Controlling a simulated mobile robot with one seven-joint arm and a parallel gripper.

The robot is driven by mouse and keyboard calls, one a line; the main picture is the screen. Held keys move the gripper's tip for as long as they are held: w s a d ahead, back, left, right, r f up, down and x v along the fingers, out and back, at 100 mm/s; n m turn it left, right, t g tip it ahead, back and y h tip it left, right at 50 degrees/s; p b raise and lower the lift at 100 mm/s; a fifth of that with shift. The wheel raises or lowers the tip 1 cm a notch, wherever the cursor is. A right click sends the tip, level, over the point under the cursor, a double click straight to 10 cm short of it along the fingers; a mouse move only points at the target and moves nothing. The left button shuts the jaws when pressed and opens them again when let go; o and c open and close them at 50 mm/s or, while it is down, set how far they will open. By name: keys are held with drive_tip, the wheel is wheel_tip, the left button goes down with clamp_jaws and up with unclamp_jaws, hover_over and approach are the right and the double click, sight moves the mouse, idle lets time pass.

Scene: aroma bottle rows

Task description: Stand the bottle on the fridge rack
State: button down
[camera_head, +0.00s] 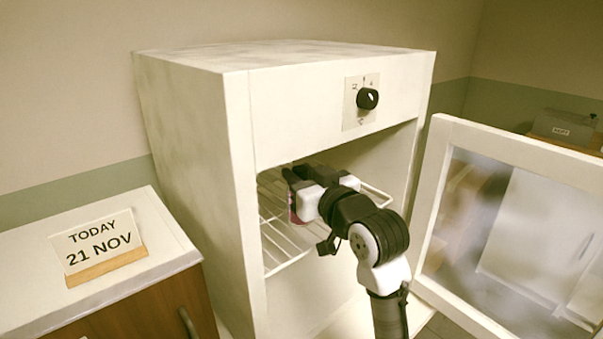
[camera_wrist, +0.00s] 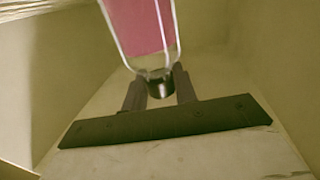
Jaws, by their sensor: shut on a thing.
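My gripper (camera_head: 295,180) is inside the open fridge (camera_head: 195,120), above the wire rack (camera_head: 280,245). It is shut on the bottle (camera_head: 293,214), of which only a pink sliver shows below the fingers in the head view. In the wrist view the bottle (camera_wrist: 140,25) is clear glass with pink contents, and my gripper (camera_wrist: 160,88) holds it at its dark neck or cap. The bottle's base is cut off in the wrist view. I cannot tell whether it touches the rack.
The fridge door (camera_head: 430,210) stands open at the right, with a glass pane. A control knob (camera_head: 367,98) is on the fridge's upper front. A date sign (camera_head: 105,245) reading "TODAY 21 NOV" stands on a cabinet (camera_head: 165,235) at left. Bare rack shows left of my gripper.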

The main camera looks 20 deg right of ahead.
drive_tip(key=shift+f, duration=0.1)
drive_tip(key=shift+f, duration=0.15)
drive_tip(key=c, duration=1.1)
unclamp_jaws()
drive_tip(key=shift+r, duration=0.25)
drive_tip(key=s+d+b, duration=0.2)
drive_tip(key=s+b, duration=0.2)
drive_tip(key=s, duration=0.8)
